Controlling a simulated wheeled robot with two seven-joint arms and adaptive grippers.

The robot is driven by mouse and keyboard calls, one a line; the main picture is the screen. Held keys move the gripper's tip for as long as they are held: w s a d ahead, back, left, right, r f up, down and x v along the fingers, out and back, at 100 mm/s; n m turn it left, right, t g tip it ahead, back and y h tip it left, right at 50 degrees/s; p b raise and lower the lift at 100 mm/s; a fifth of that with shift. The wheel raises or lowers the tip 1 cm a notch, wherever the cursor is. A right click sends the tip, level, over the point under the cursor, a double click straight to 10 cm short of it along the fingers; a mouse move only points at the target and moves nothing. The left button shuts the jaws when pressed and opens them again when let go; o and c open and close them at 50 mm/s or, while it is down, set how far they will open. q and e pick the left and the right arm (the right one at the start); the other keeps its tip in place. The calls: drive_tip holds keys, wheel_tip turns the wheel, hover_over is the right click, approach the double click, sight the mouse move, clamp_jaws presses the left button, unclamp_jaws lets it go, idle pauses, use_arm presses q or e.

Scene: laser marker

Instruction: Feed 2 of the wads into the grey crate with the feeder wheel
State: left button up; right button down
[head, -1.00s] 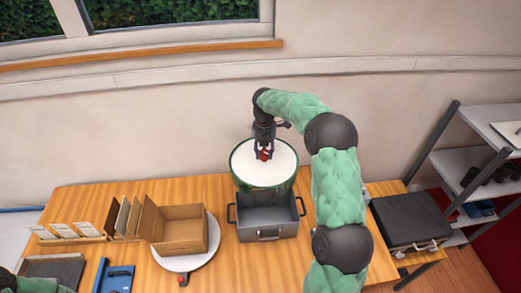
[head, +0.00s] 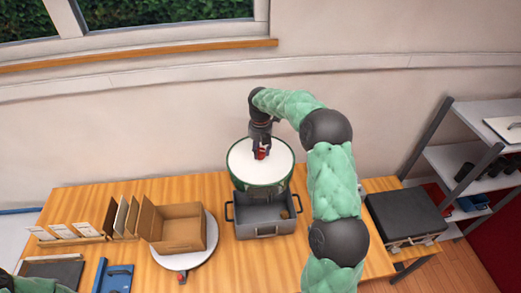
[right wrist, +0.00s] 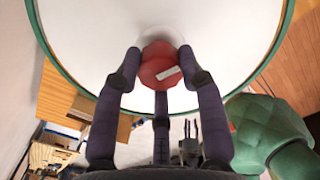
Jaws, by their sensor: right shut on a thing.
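The feeder wheel (head: 245,165) is a round drum with a white top and green rim, standing behind the grey crate. My right gripper (head: 261,153) reaches down over its middle, shut on the red knob (head: 261,155). In the right wrist view the fingers (right wrist: 161,72) stand around the red knob (right wrist: 158,62), which bears a pale mark. The grey crate (head: 265,231) is open-topped, with side handles and a front latch. One small brown wad (head: 284,214) lies inside it at the right. My left gripper is out of view.
An open cardboard box (head: 180,238) sits on a round white turntable (head: 184,262) left of the crate. A file rack (head: 90,237) and a blue tray (head: 118,278) stand farther left. A black case (head: 405,215) and a shelf (head: 480,160) are at the right.

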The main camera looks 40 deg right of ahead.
drive_tip(key=shift+f, duration=0.1)
drive_tip(key=c, duration=0.7)
unclamp_jaws()
drive_tip(key=shift+c, duration=0.2)
wheel_tip(320, 180, up, 12)
